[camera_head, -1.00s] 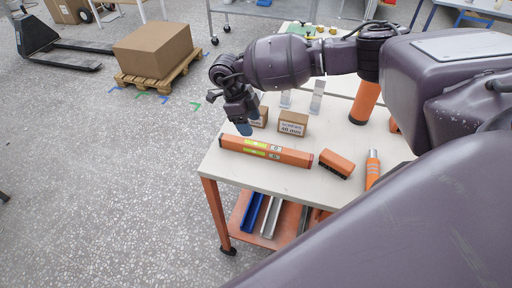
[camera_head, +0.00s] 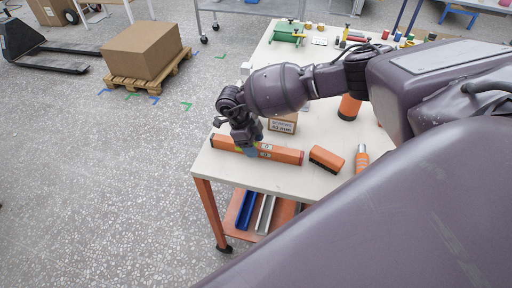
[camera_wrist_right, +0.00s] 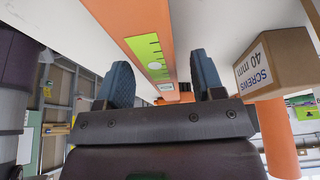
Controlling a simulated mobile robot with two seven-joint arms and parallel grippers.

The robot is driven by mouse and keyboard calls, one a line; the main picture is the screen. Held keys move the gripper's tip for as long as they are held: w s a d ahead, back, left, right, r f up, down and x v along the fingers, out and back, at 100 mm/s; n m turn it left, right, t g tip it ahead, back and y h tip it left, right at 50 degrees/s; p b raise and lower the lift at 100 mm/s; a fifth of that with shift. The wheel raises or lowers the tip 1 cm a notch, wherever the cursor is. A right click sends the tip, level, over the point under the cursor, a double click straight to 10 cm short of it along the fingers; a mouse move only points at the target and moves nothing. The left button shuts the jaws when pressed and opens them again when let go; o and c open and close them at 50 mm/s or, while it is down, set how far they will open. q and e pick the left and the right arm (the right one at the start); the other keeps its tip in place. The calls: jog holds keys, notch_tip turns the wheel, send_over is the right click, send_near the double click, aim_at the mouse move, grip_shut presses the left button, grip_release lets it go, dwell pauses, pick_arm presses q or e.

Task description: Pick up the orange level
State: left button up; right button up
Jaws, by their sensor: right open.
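The orange level (camera_head: 288,155) lies along the near part of the white tabletop. In the right wrist view, the level (camera_wrist_right: 146,43) shows between the two blue fingers of my right gripper (camera_wrist_right: 162,76). The fingers are spread apart, with a visible gap on each side of the level. I cannot tell whether the fingertips reach down past its top. My left gripper is out of view.
A screws box (camera_head: 283,122) stands just behind the level; it also shows in the right wrist view (camera_wrist_right: 272,62). An orange brush (camera_head: 326,158) and an orange-handled tool (camera_head: 361,158) lie to the right. An orange cylinder (camera_head: 349,107) stands farther back. The table's front edge is close.

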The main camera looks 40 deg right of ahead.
jog(key=shift+x, duration=0.9)
jog(key=c, duration=1.1)
jog(key=shift+c, duration=0.2)
jog(key=shift+r, duration=0.1)
